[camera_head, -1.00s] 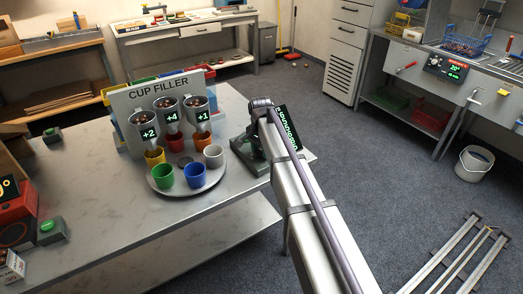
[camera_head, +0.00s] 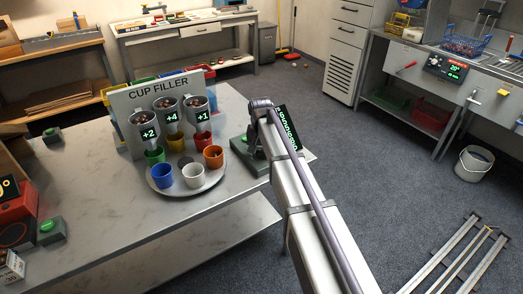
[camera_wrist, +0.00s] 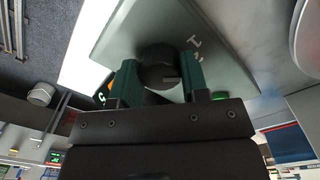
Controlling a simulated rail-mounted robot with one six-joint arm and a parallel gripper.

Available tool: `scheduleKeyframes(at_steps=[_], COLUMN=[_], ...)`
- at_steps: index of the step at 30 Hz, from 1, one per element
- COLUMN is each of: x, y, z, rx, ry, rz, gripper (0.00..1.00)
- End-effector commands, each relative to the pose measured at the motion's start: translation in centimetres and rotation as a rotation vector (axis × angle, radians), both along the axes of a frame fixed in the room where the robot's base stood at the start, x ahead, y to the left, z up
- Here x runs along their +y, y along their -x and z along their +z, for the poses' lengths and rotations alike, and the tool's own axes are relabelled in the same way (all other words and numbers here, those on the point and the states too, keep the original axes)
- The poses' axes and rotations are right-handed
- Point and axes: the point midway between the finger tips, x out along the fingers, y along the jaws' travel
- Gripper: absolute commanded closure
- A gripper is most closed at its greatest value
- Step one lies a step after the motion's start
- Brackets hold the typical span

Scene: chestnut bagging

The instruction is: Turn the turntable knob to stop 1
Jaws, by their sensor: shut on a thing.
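In the wrist view my gripper (camera_wrist: 160,78) has its two green fingers shut on a dark round knob (camera_wrist: 158,55), one on each side. The knob sits on a grey plate (camera_wrist: 135,22) with pale markings, one like a 1, to its right; the exact stop it points to is unclear. The round turntable (camera_head: 178,192) carries cups: blue (camera_head: 162,175), white (camera_head: 193,175), orange (camera_head: 213,156), red (camera_head: 203,141), yellow (camera_head: 175,142) and green (camera_head: 154,157). The green cup is under the +2 funnel (camera_head: 144,121).
The CUP FILLER panel (camera_head: 150,91) stands behind the turntable with three funnels. Colored bins (camera_head: 203,73) are behind it. A small black display (camera_head: 288,124) stands beside my arm at the table's right end. The table front (camera_head: 110,225) is clear.

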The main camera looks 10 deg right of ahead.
Motion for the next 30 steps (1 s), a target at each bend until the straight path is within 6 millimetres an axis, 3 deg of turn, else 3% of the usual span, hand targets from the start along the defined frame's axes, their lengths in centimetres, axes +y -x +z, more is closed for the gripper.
scheduleKeyframes(at_steps=[15,30], x=[-0.10,-0.10], y=[0.02,0.00], z=[-0.01,-0.01], rx=[0.000,-0.001], ry=[0.001,0.000], rz=[0.400,0.506], gripper=[0.82,0.82])
